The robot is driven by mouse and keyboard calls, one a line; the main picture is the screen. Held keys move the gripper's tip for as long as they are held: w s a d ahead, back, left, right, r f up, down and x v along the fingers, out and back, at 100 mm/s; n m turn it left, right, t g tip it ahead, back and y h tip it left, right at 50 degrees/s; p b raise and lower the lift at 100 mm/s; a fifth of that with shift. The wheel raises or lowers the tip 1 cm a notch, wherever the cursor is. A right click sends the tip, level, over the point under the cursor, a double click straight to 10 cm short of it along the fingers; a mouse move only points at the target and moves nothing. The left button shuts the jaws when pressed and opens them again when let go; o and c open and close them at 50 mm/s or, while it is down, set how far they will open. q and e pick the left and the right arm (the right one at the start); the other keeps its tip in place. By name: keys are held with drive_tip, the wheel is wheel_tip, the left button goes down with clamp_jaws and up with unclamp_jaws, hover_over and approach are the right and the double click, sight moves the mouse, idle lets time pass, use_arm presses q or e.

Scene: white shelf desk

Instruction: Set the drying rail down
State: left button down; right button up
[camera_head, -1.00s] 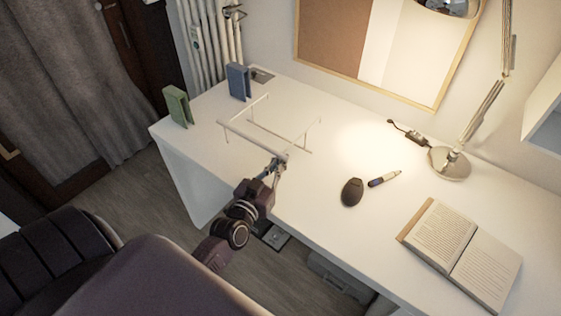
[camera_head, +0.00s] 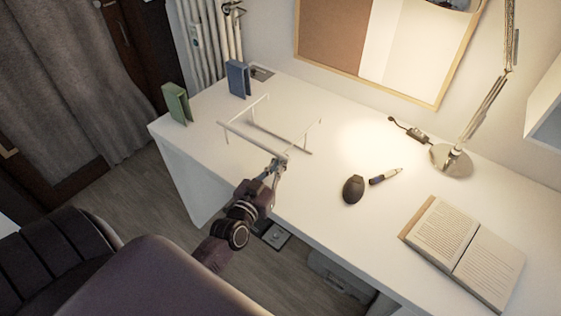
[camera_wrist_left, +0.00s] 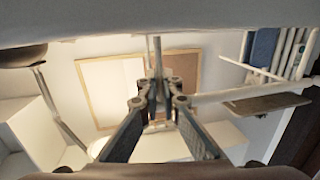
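The drying rail (camera_head: 240,134) is a thin pale wire frame over the left part of the white desk (camera_head: 203,118). It has two long bars and thin end pieces. My left gripper (camera_head: 278,164) is at the right end of its front bar, by the desk's front edge. In the left wrist view the gripper (camera_wrist_left: 160,88) is closed in around the rail, whose long bar (camera_wrist_left: 240,94) runs off to the right. The rail looks low over the desktop; I cannot tell whether it touches all along. My right gripper is not in view.
A green holder (camera_head: 177,103) and a blue holder (camera_head: 238,80) stand at the desk's left end. A corkboard (camera_head: 330,35) hangs behind.

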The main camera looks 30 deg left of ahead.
use_arm(q)
drive_tip(key=shift+f, duration=0.1)
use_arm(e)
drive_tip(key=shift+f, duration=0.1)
use_arm(q)
drive_tip(key=c, duration=2.1)
unclamp_jaws()
drive_tip(key=shift+s+f, duration=0.15)
drive_tip(key=s, duration=0.4)
drive_tip(key=s+d, duration=0.1)
drive_tip(key=s, duration=0.6)
drive_tip(key=shift+s+d+r, duration=0.15)
drive_tip(key=shift+s+r, duration=0.2)
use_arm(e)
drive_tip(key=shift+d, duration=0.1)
